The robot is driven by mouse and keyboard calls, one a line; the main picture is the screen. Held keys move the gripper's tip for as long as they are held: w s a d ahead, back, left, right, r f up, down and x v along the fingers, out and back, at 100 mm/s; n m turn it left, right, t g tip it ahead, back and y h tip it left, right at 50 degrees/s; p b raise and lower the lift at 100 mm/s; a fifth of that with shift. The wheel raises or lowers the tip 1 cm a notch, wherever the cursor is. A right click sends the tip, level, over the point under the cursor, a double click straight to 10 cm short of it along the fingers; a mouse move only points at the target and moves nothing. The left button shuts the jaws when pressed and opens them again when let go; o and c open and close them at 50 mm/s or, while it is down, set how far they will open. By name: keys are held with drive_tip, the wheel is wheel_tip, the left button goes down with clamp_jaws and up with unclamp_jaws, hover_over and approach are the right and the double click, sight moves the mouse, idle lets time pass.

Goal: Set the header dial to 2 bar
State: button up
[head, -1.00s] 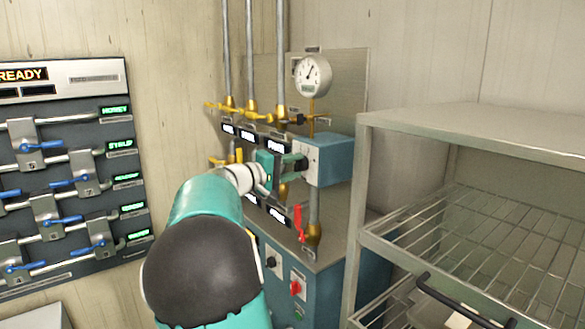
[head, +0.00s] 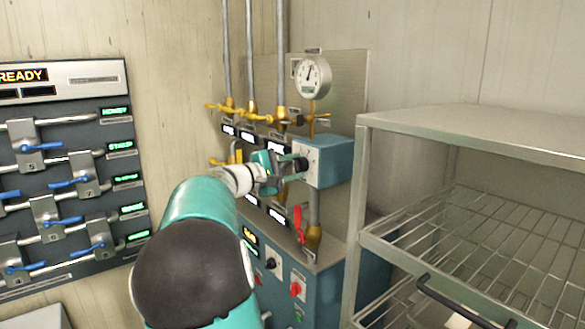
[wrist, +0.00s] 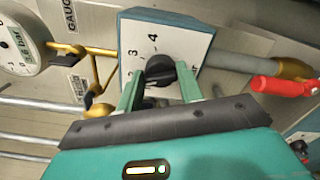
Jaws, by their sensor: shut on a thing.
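The header dial is a black knob (wrist: 170,73) on a white plate (wrist: 137,58) with printed numbers; 3 and 4 are readable in the wrist view. The plate is on a blue box (head: 335,162). My gripper (wrist: 160,85) is shut on the knob, with a green finger on either side of it. In the head view my gripper (head: 290,166) reaches the knob from the left. The knob's pointer is hard to read behind the fingers. A round gauge (head: 312,76) sits above the box, its needle nearly upright. The gauge (wrist: 18,48) is partly cut off in the wrist view.
A red lever (head: 298,222) hangs on the pipe below the box and also shows at right in the wrist view (wrist: 283,86). Brass valves (head: 250,108) and pipes stand behind my arm. A metal rack (head: 450,130) stands close at right. A lever panel (head: 70,180) is at left.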

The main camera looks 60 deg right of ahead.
drive_tip(key=o, duration=1)
drive_tip(key=v, duration=1.3)
drive_tip(key=shift+w+a, duration=0.2)
drive_tip(key=shift+a, duration=0.15)
